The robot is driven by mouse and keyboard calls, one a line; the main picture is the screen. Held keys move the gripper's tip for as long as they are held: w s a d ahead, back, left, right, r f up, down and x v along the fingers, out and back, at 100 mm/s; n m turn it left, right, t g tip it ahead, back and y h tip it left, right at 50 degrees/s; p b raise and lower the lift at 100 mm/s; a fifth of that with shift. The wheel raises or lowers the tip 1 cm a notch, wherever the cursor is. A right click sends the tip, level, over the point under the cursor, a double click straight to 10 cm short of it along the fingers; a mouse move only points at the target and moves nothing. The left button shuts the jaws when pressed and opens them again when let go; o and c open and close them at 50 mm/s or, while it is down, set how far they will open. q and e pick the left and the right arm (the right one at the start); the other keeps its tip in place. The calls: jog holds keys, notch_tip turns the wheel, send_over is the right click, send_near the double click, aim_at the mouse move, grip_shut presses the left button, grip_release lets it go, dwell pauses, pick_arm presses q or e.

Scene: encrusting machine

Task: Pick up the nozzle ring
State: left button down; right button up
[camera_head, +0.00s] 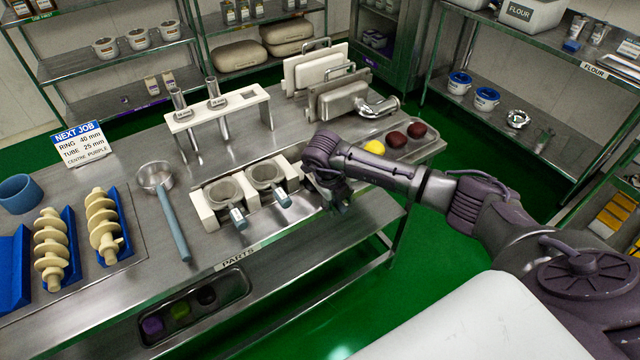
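Two grey ring-shaped cups with blue-grey labelled handles sit in white holders on the steel table: a left ring (224,192) and a middle ring (266,174). They look like the nozzle rings; their label text is too small to read. My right gripper (340,207) points down just right of the middle ring, at the table's front edge. It partly covers a third white holder, and I cannot tell whether a ring is there. Its fingers are dark and small, so their opening is unclear. My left gripper is not in view.
A sign (79,143) reads ring 40 mm, tube 25 mm, centre purple. A white rack (217,110) holds upright tubes behind the rings. A long-handled pan (155,178) lies left of them. A tray (424,146) with yellow and dark red balls is behind my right arm.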

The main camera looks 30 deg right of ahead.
grip_shut()
